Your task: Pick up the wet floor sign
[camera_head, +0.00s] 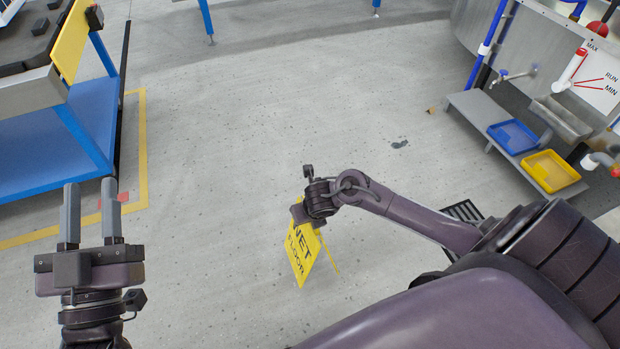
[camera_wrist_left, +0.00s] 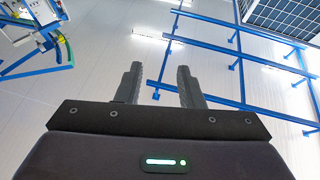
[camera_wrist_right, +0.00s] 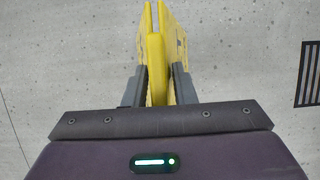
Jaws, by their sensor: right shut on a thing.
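The yellow wet floor sign (camera_head: 303,254) is below my right gripper (camera_head: 303,215) in the head view, its lettering partly hidden at the top by the gripper. In the right wrist view the sign (camera_wrist_right: 157,55) stands edge-on between the two fingers of my right gripper (camera_wrist_right: 158,85), which are shut on its top part. Its two panels are a little apart. I cannot tell whether its feet touch the floor. My left gripper (camera_head: 90,215) is open and empty at the left of the head view; its spread fingers also show in the left wrist view (camera_wrist_left: 160,85).
A blue-framed bench (camera_head: 60,135) stands at the left, with yellow floor tape (camera_head: 143,150) beside it. At the right, a low grey shelf (camera_head: 480,108) holds a blue tray (camera_head: 513,136) and a yellow tray (camera_head: 550,171). A dark floor grate (camera_head: 462,211) lies near my right arm. The middle floor is clear.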

